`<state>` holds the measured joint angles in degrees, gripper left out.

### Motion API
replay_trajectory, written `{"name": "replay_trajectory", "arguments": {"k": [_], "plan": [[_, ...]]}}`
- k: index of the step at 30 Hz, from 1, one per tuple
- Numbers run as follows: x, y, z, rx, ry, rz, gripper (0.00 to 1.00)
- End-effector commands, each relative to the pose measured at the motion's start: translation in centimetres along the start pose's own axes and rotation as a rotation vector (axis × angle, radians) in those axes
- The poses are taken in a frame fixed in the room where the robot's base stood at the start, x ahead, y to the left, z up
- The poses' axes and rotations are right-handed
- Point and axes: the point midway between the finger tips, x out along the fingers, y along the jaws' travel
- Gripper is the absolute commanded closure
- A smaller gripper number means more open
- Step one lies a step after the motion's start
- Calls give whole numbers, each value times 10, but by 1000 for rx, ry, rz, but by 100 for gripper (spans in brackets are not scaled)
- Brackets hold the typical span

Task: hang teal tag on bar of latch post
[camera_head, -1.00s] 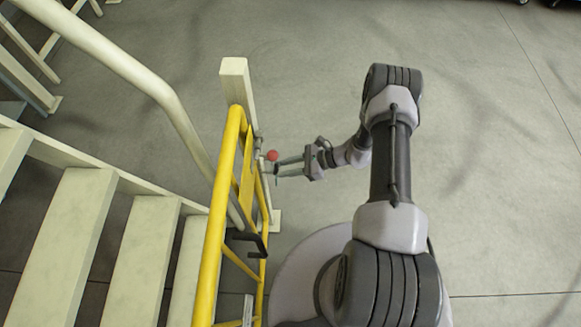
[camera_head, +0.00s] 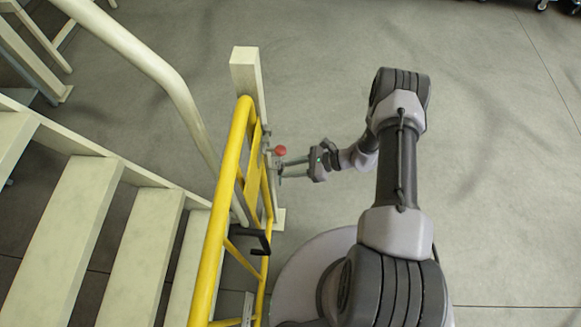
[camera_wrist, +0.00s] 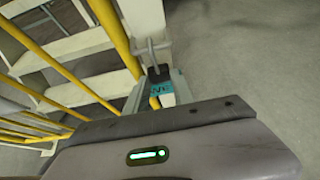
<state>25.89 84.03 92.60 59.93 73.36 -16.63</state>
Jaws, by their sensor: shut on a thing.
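My gripper (camera_head: 280,167) is shut on the teal tag (camera_wrist: 161,89), which shows between the fingers in the wrist view with pale lettering and a dark part at its upper end. In the head view the tag cannot be made out. The latch post (camera_head: 246,75) is a pale upright post beside the yellow gate; it also shows in the wrist view (camera_wrist: 144,17). Its grey metal bar (camera_wrist: 152,49) sticks out just beyond the tag. A red ball-shaped knob (camera_head: 280,150) sits just above the fingertips in the head view. Whether tag and bar touch, I cannot tell.
A yellow gate (camera_head: 228,170) stands left of my gripper, with a black bracket (camera_head: 252,239) on it. Pale stairs (camera_head: 65,215) and a handrail (camera_head: 140,55) lie further left. The grey floor (camera_head: 490,170) to the right is open.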

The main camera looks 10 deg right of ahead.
Motion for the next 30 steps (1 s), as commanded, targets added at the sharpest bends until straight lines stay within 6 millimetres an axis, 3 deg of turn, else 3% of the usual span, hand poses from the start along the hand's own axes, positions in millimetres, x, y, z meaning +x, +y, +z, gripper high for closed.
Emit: {"name": "replay_trajectory", "arguments": {"k": [4,5,9,15,18,30], "plan": [[0,0,1,0,0,0,100],[0,0,1,0,0,0,69],[0,0,1,0,0,0,45],[0,0,1,0,0,0,45],[0,0,1,0,0,0,27],[-6,-1,-3,0,0,-1,27]]}}
